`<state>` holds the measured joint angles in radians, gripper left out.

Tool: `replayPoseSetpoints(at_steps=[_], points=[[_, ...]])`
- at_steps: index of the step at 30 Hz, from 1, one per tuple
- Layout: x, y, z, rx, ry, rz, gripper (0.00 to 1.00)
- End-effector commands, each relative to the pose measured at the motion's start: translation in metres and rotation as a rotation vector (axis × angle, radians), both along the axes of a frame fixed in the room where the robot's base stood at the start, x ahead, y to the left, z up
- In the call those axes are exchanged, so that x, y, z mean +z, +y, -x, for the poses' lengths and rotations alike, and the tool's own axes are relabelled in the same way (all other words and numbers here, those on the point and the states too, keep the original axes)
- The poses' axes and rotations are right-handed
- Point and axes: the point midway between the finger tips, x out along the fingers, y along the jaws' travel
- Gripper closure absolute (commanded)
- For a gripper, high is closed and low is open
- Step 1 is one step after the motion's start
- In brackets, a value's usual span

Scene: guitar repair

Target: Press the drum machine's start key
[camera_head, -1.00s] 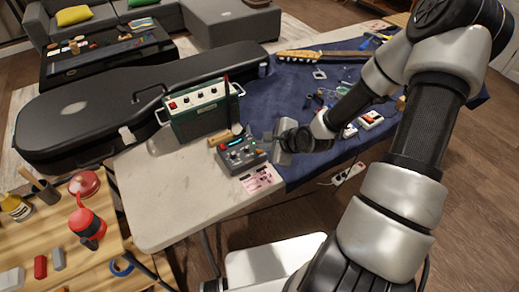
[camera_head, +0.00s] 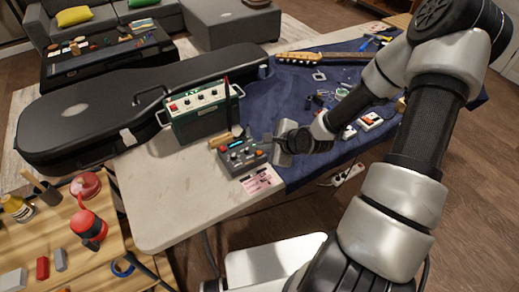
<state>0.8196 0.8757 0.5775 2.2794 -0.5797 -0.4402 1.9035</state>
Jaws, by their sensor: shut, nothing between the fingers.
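The drum machine (camera_head: 240,156) is a small grey box with a lit display, several knobs and coloured keys. It sits on the pale table beside the blue cloth. An orange-red key (camera_head: 259,153) shows at its right side. My gripper (camera_head: 268,140) is shut and empty, its fingers pointing left at the right edge of the drum machine. I cannot tell whether the fingertips touch it. Which key is the start key is too small to read.
A green amplifier (camera_head: 200,114) stands behind the drum machine. A pink printed sheet (camera_head: 260,181) lies in front of it. A black guitar case (camera_head: 70,110) lies behind. The blue cloth (camera_head: 300,172) holds a guitar neck (camera_head: 315,57) and small parts. The table's left front is clear.

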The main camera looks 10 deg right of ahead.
Motion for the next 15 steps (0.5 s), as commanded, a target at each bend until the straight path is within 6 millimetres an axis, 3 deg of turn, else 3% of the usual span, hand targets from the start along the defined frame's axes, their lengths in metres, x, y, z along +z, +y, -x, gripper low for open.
replayPoseSetpoints(at_steps=[15], points=[[0.0106, 0.0003, -0.0002, 0.001, 0.000, -0.001, 1.00]])
